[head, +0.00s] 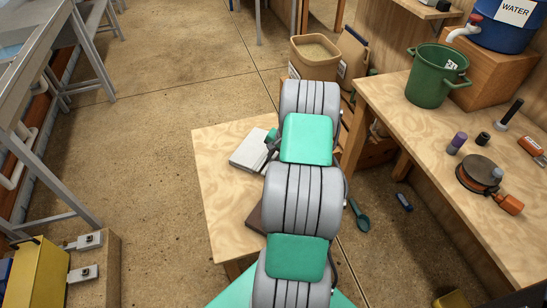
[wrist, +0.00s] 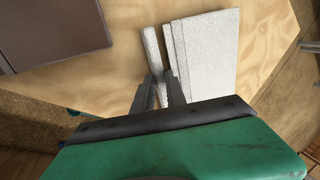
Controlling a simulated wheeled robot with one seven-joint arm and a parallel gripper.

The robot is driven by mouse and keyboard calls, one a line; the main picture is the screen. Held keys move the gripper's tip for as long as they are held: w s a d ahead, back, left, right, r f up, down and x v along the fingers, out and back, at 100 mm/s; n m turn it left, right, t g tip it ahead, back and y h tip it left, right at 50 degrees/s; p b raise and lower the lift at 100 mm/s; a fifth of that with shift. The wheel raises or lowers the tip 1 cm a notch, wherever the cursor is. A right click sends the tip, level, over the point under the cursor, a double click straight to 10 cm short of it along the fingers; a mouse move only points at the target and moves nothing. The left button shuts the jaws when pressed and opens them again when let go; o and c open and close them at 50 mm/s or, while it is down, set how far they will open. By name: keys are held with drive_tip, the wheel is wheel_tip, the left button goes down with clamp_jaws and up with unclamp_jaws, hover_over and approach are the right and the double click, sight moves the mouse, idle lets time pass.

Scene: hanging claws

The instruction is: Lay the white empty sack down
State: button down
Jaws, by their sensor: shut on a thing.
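The white empty sack (head: 250,151) shows as a flat, pale, folded bundle over the wooden table top, partly hidden by my arm in the head view. In the wrist view the white sack (wrist: 208,50) has several layered edges, with one narrow strip on the left. My gripper (wrist: 161,80) is shut on the sack at its near edge, the fingers close together. In the head view my arm hides most of the gripper. I cannot tell whether the sack's underside touches the table.
The low wooden table (head: 225,205) has bare room on its left. A dark brown flat thing (wrist: 55,32) lies on it, apart from the sack. A workbench (head: 440,165) on the right holds a green bucket (head: 432,80) and tools. A tan bin (head: 313,57) stands behind.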

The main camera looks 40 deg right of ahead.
drive_tip(key=shift+f, duration=0.2)
drive_tip(key=c, duration=1.3)
unclamp_jaws()
drive_tip(key=p+v, duration=0.2)
drive_tip(key=v, duration=0.1)
drive_tip(key=p+v, duration=0.2)
drive_tip(key=v, duration=0.2)
drive_tip(key=shift+w+a, duration=0.15)
drive_tip(key=shift+w, duration=0.05)
drive_tip(key=shift+r+p, duration=0.15)
drive_tip(key=shift+p, duration=0.15)
wheel_tip(320, 180, up, 4)
drive_tip(key=shift+f+p, duration=0.1)
drive_tip(key=shift+p, duration=1.1)
